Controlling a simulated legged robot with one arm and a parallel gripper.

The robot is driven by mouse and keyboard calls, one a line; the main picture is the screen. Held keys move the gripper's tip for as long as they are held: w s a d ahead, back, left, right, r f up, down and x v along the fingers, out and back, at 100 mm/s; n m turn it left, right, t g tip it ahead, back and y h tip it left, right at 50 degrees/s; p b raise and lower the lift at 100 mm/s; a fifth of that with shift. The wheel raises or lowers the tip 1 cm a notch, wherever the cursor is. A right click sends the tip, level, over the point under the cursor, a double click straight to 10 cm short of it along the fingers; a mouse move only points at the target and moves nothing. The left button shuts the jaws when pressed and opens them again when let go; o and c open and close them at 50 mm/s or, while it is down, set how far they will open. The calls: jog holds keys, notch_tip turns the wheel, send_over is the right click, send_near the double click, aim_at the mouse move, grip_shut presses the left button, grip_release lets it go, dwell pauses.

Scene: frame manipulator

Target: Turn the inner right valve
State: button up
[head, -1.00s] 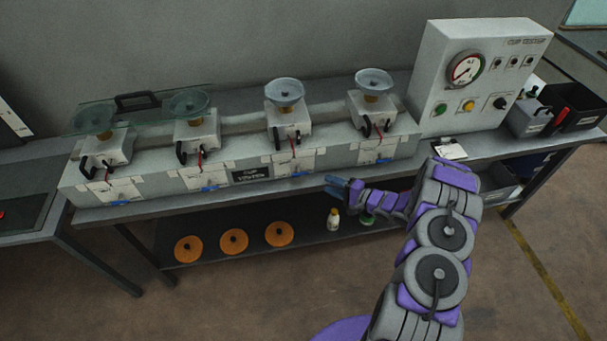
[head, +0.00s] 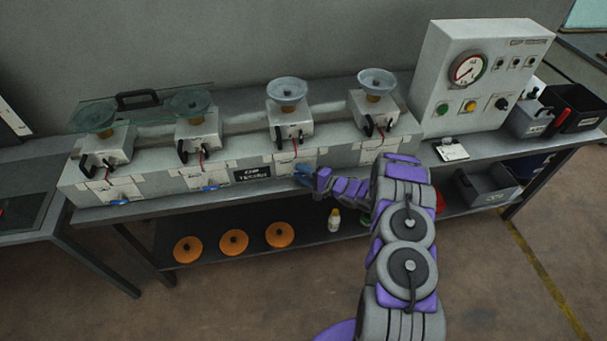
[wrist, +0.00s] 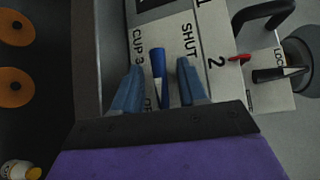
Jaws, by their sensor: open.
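The inner right valve is the third from the left. Its blue handle (wrist: 158,63) shows in the wrist view beside a white label reading "CUP 3" and "SHUT" (wrist: 187,40). My gripper (wrist: 159,68) is open, with one blue finger on each side of the handle and visible gaps between. In the head view my gripper (head: 303,174) is at the front of the third cup station (head: 289,128) and hides its valve. Blue handles of the outer left valve (head: 120,202) and inner left valve (head: 209,187) are visible. My arm hides the outer right one.
The stations stand on a grey bench with a control box (head: 475,75) at its right. Orange discs (head: 234,241) and a small bottle (head: 334,220) sit on the lower shelf. A black handle (wrist: 265,18) and red lever (wrist: 240,58) lie right of the fingers in the wrist view.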

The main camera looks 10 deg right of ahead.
jog(key=shift+a, duration=0.1)
jog(key=shift+c, duration=0.9)
grip_shut()
